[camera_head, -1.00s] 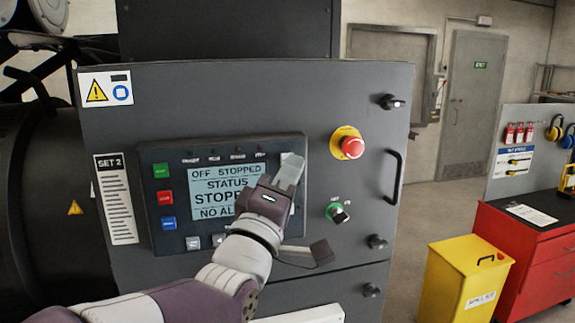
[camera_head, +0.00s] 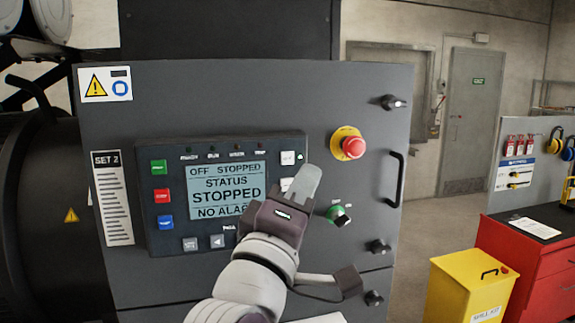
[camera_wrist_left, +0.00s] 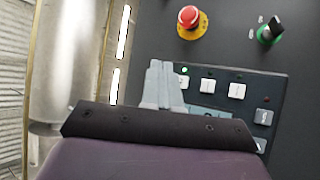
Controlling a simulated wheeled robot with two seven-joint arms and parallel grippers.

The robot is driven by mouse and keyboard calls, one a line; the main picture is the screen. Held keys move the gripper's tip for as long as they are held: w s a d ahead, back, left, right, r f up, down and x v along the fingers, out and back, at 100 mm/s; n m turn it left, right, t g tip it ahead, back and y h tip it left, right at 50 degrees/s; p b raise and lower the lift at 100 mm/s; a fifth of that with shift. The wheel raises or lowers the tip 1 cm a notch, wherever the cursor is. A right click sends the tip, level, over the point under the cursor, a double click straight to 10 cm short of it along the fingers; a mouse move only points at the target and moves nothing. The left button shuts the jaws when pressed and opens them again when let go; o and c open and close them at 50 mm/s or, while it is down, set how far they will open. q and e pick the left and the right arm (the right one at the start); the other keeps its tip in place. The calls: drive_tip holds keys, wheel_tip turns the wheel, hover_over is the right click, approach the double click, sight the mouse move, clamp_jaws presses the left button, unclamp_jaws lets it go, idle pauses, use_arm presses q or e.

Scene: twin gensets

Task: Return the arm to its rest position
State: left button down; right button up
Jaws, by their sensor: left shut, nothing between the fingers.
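My left gripper (camera_head: 306,185) is shut and empty. In the head view it is in front of the lower right corner of the control panel (camera_head: 147,200), covering part of it. Its closed fingers also show in the left wrist view (camera_wrist_left: 162,85), pointing toward the panel face. I cannot tell the exact gap to the panel. The screen (camera_head: 227,190) reads "OFF STOPPED", "STATUS STOPPED" and a partly covered "NO ALA" line. My right gripper is in neither view.
The grey SET 2 cabinet (camera_head: 240,100) carries a red emergency button (camera_head: 353,147), a green-based selector switch (camera_head: 340,215) and a black handle (camera_head: 394,180). A yellow spill kit bin (camera_head: 458,290) and a red tool cabinet (camera_head: 545,260) stand at right. Floor shows between cabinet and bin.

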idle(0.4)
use_arm(q)
wheel_tip(320, 180, down, 27)
drive_tip(key=a+m+g+y, duration=0.1)
drive_tip(key=m+g+y, duration=0.2)
drive_tip(key=m+g, duration=0.75)
drive_tip(key=s+a+f+g+y+b, duration=0.1)
drive_tip(key=s+a+f+g+y, duration=0.1)
drive_tip(key=a+f, duration=0.4)
drive_tip(key=s+a+f+g+y, duration=0.1)
drive_tip(key=s+a+f+g, duration=0.3)
drive_tip(key=f, duration=0.5)
drive_tip(key=s+a+f+g+y+b, duration=0.1)
drive_tip(key=s+a+f+g+y, duration=0.1)
drive_tip(key=s+a+f, duration=0.4)
drive_tip(key=shift+s+a+f+g+y+b, duration=0.2)
drive_tip(key=shift+a+f+g+y+b, duration=0.1)
drive_tip(key=shift+a+f+g, duration=0.5)
drive_tip(key=shift+r, duration=0.15)
